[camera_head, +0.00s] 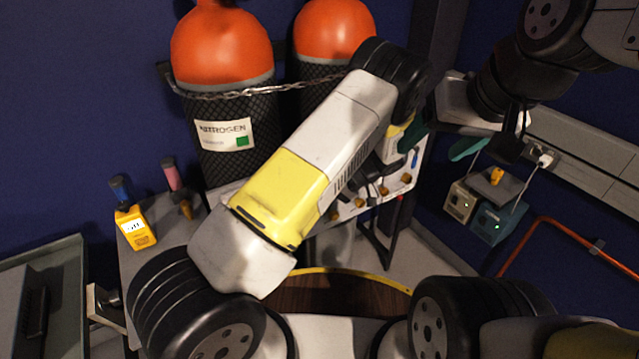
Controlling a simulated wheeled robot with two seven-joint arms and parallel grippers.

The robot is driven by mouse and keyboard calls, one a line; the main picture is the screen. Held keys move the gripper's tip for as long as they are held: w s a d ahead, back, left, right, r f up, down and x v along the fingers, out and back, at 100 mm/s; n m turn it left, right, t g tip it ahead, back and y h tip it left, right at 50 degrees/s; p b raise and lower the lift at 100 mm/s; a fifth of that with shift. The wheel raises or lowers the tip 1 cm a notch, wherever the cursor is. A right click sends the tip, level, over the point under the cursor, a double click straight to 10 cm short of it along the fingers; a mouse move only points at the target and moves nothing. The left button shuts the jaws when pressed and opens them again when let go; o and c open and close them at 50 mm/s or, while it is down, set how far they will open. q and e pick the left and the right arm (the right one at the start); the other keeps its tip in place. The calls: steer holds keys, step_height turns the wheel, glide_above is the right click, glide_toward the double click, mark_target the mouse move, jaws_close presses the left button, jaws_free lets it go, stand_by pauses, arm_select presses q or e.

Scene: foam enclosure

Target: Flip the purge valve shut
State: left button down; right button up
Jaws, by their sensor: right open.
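A pale panel (347,210) with several small brass-coloured fittings (384,190) stands behind my left arm. A small blue lever-like part (415,159) shows at its upper right. I cannot tell which part is the purge valve or how its handle is turned. My right gripper (441,144) comes in from the upper right with its green fingers spread apart, just above and right of the panel's upper right part. No contact with a fitting is clear. My left arm crosses the middle and hides much of the panel; its gripper is not visible.
Two orange-topped cylinders (222,48), one labelled nitrogen, stand chained behind my left arm. A yellow meter (135,228) sits on a grey surface at left. Small boxes (497,222) and a red pipe (560,235) are by the right wall. A round brown top (340,295) is in front.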

arm_select(q)
steer(key=shift+s+a+f, duration=0.15)
steer(key=shift+a+f, duration=0.05)
steer(key=shift+f, duration=0.1)
stand_by(0.5)
